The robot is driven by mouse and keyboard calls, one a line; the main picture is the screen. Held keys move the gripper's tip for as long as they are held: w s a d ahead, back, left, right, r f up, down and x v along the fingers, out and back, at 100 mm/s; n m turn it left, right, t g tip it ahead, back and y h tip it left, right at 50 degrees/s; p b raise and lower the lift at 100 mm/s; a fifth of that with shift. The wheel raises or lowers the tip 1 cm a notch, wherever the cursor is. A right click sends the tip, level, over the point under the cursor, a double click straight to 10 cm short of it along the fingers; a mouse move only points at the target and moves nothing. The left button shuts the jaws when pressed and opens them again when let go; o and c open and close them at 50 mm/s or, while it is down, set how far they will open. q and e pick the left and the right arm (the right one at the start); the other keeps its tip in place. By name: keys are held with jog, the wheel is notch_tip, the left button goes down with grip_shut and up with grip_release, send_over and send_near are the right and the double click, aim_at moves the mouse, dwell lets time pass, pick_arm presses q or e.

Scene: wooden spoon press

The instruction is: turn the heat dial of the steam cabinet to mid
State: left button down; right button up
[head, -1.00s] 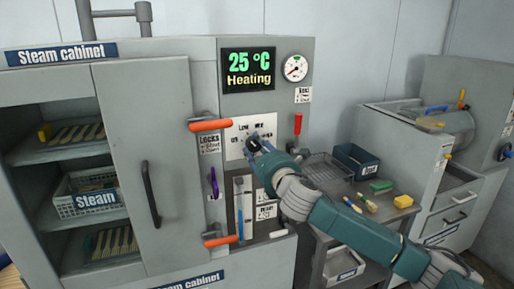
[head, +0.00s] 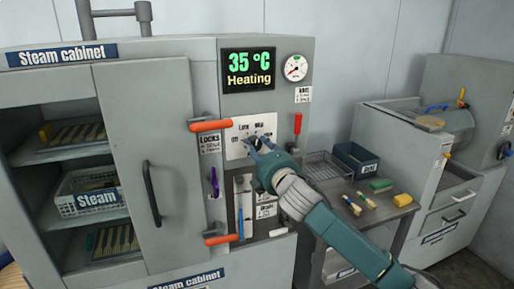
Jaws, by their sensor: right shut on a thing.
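The steam cabinet (head: 150,140) stands at the left and centre of the head view. Its display (head: 249,70) reads 35 °C and "Heating". The white dial plate (head: 237,130) below the display has printed setting labels, partly readable as "Off", "Low" and "Mid". The heat dial sits on this plate and is mostly hidden behind my right gripper (head: 254,145). The right gripper is shut on the dial, its arm reaching in from the lower right. Where the dial points cannot be made out. My left gripper is not in view.
Orange lock handles (head: 211,126) stick out left of the dial plate, above and below. A red lever (head: 298,124) is to its right. The cabinet's left side is open, showing shelves and a steam basket (head: 92,203). A side table holds a wire basket (head: 326,166), a blue bin and brushes.

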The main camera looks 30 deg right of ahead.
jog(key=shift+m, duration=1)
jog(key=o, duration=1.1)
jog(key=shift+o, duration=0.2)
jog(key=v, duration=1.2)
jog(key=shift+f, duration=0.1)
